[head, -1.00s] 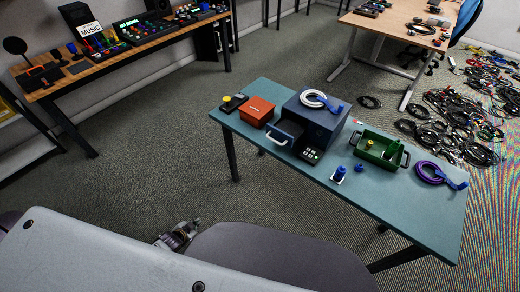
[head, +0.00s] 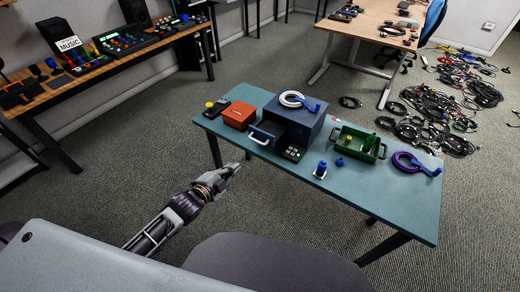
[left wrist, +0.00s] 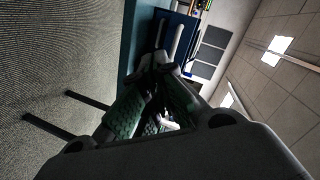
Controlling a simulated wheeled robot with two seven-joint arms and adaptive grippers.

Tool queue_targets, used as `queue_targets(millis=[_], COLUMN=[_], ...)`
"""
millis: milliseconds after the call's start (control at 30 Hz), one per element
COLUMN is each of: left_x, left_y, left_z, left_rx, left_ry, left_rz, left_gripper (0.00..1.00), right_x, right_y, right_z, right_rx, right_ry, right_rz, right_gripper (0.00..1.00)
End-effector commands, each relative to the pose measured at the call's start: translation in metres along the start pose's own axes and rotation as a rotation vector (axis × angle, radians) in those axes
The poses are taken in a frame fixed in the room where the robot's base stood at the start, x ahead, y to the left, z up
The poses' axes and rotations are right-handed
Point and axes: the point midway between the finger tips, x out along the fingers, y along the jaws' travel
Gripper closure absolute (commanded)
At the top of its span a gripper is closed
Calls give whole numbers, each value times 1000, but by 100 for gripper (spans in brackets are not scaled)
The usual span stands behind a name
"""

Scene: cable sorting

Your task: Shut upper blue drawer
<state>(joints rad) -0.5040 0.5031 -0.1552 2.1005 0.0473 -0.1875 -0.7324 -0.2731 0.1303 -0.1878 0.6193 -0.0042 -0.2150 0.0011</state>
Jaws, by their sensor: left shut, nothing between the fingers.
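The blue drawer cabinet (head: 300,125) stands on the teal table. A blue drawer (head: 266,131) with a white handle (head: 258,139) sticks out of its front, toward the lower left. I cannot tell if there is another drawer below it. My left gripper (head: 233,167) is shut and empty, in front of the table edge, below and short of the handle, touching nothing. In the left wrist view its green-padded fingers (left wrist: 157,62) point toward the blue cabinet front (left wrist: 178,28), seen sideways. My right gripper is not in view.
On the teal table (head: 365,190) are an orange box (head: 239,115), a black keypad (head: 293,152), a green crate (head: 358,143), a blue plug (head: 321,169) and a purple cable (head: 408,161). A coiled white cable (head: 292,99) lies on the cabinet. Floor before the table is clear.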

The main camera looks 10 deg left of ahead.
Motion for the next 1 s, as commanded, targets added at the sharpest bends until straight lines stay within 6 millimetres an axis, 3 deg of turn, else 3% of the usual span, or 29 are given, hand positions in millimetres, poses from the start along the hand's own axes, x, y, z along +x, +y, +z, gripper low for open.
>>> queue_targets(millis=[133, 500, 1000], left_x=[-2, -2, -2], left_y=[-16, -16, -16], left_z=[-20, -20, -20], left_rx=[143, 473, 531], left_ry=[33, 30, 29], left_rz=[-30, -39, -39], left_gripper=[100, 100, 100], right_x=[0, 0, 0], right_y=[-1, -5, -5], right_z=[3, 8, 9], right_rx=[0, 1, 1], right_ry=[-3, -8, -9], right_rz=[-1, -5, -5], right_gripper=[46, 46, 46])
